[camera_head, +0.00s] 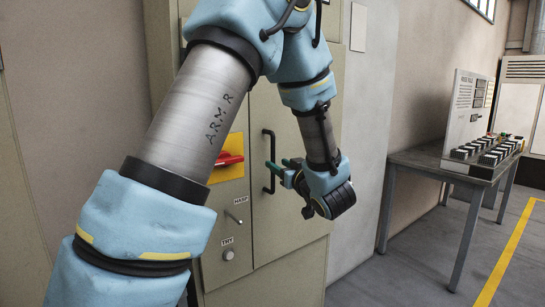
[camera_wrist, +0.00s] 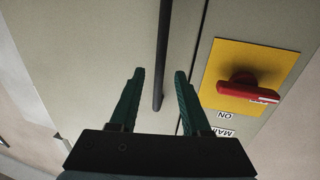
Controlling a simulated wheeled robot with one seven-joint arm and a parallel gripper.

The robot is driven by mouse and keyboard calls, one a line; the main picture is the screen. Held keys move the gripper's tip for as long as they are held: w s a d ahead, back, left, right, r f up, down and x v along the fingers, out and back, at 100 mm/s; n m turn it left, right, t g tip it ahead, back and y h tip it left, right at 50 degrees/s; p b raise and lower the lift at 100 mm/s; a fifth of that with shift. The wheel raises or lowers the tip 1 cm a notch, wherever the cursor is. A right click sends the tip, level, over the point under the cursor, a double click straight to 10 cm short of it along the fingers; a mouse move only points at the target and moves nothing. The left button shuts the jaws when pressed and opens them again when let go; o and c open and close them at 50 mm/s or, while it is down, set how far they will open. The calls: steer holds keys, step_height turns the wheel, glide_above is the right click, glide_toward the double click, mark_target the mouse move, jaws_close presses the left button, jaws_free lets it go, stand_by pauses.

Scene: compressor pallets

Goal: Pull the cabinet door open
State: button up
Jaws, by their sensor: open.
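The cabinet door (camera_head: 290,215) is a beige panel and looks closed, with a black vertical bar handle (camera_head: 268,160) near its left edge. My gripper (camera_head: 277,170) is at the handle in the head view. In the wrist view my gripper (camera_wrist: 160,95) has two green fingers spread apart, and the black handle bar (camera_wrist: 162,60) runs between them in the picture. I cannot tell whether either finger touches the bar. My arm hides part of the cabinet's upper front.
A red rotary switch on a yellow plate (camera_head: 237,146) is left of the handle; it also shows in the wrist view (camera_wrist: 248,88). A small hasp (camera_head: 232,216) and round lock (camera_head: 228,254) sit below. A table (camera_head: 420,160) stands at right, with open floor before it.

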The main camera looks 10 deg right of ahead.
mark_target(274, 161)
steer(key=shift+p+x, duration=0.55)
steer(key=shift+x, duration=1.7)
jaws_close()
